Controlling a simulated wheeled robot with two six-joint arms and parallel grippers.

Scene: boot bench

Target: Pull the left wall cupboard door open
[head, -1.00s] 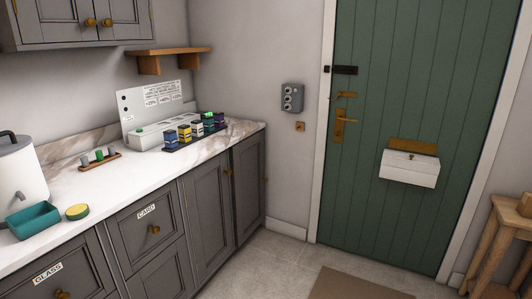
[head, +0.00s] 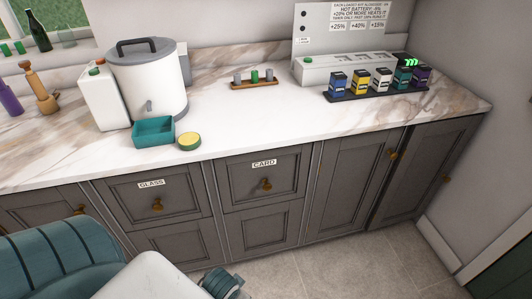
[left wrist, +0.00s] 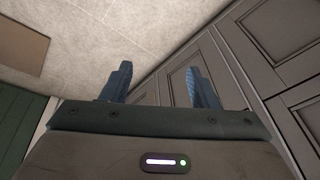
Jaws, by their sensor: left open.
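The wall cupboard and its left door are out of both views now. My left gripper (left wrist: 160,82) shows in the left wrist view with its two blue fingers apart and nothing between them. Floor lies behind its left finger and grey base cupboard fronts (left wrist: 235,70) behind its right one. In the head view part of my left arm fills the lower left corner, low in front of the base cupboards, and its fingers cannot be made out. My right gripper is in neither view.
A marble worktop (head: 250,125) holds a white urn (head: 150,85), a teal tray (head: 153,134), a yellow-green round item (head: 189,141) and a rack of small coloured boxes (head: 380,92). Knobs stick out from drawers labelled GLASS and CARD. The floor (head: 345,268) at right is clear.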

